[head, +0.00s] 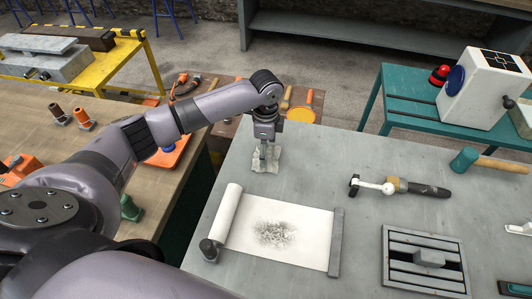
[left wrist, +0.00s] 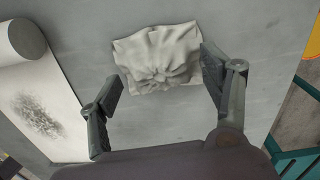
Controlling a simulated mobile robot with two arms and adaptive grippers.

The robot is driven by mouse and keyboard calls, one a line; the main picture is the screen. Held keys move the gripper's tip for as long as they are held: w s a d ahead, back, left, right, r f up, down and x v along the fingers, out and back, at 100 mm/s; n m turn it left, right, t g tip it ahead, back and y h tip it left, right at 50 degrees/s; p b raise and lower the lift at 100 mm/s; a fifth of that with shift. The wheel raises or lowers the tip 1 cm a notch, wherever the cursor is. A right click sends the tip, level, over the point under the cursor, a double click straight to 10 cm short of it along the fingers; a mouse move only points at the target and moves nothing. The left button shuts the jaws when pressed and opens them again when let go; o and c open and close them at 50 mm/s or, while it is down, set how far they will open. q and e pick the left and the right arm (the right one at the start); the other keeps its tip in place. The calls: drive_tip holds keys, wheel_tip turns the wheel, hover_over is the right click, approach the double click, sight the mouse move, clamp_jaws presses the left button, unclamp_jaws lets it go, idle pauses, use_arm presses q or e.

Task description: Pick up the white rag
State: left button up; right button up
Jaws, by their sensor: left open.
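The white rag (head: 272,159) lies crumpled on the grey table near its far left edge in the head view. In the left wrist view the rag (left wrist: 160,58) shows whole, with folds gathered in its middle. My left gripper (head: 264,156) points straight down over the rag and partly hides it. In the left wrist view the left gripper's fingers (left wrist: 160,85) are spread apart, with the rag between and beyond their tips. Nothing is held between them. My right gripper is in neither view.
A white box (head: 480,88) stands on the teal bench behind.

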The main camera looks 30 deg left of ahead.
use_arm(q)
drive_tip(key=shift+f, duration=0.65)
drive_tip(key=shift+c, duration=0.4)
drive_tip(key=shift+c, duration=0.8)
drive_tip(key=c, duration=1)
drive_tip(key=shift+r, duration=0.15)
wheel_tip(320, 180, up, 20)
drive_tip(key=b, duration=0.2)
drive_tip(key=shift+b, duration=0.35)
